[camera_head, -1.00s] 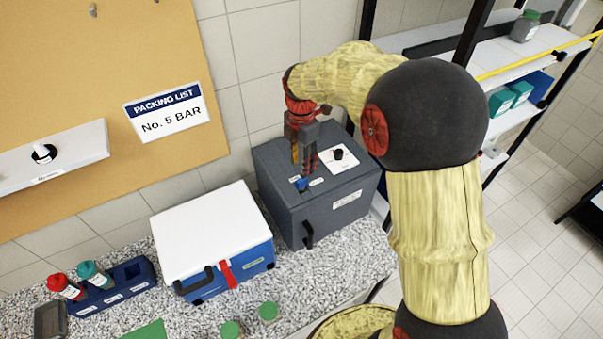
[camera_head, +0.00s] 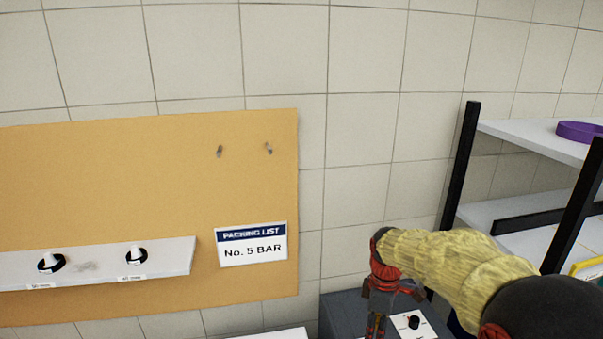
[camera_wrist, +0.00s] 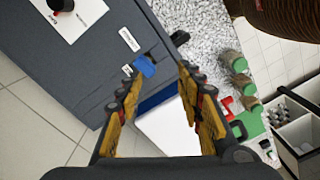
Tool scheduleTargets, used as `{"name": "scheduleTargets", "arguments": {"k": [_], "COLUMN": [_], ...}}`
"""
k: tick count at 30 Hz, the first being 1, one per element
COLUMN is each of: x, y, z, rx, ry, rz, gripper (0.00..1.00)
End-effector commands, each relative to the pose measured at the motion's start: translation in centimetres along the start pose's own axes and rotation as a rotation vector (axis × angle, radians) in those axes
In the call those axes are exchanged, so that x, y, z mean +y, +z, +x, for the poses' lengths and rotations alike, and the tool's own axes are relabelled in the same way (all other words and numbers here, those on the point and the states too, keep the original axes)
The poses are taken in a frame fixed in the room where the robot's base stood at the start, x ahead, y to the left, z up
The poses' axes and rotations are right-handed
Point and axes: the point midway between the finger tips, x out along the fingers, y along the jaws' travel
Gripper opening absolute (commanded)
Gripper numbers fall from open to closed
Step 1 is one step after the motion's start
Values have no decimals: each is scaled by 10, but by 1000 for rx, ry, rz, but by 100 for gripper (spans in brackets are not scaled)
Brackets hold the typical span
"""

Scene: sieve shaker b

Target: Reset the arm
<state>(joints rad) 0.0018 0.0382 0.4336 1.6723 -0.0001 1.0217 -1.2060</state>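My gripper (camera_head: 376,328) hangs above the grey box (camera_head: 341,306) in the head view, its lower end cut off by the bottom edge. In the wrist view my gripper (camera_wrist: 160,72) is open, its two yellow-and-black fingers spread apart with nothing held between them. A small blue part (camera_wrist: 145,66) on the grey box (camera_wrist: 95,50) shows close to the left fingertip; I cannot tell whether they touch. My yellow-sleeved arm reaches in from the lower right of the head view.
A white panel with a black knob (camera_head: 413,322) is on the grey box. A pegboard (camera_head: 110,190) with a packing list (camera_head: 252,245) hangs on the wall. A shelf rack (camera_head: 465,165) stands at right. Green-capped jars (camera_wrist: 240,82) stand on the speckled counter (camera_wrist: 205,35).

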Motion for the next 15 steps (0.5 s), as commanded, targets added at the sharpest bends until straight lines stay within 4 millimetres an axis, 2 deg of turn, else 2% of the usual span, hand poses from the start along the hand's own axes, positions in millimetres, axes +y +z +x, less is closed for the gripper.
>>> {"name": "scheduleTargets", "arguments": {"k": [7,15], "x": [-53,-122], "y": [20,46], "z": [9,35], "rx": [27,123], "ry": [38,109], "rz": [495,953], "gripper": [37,37]}}
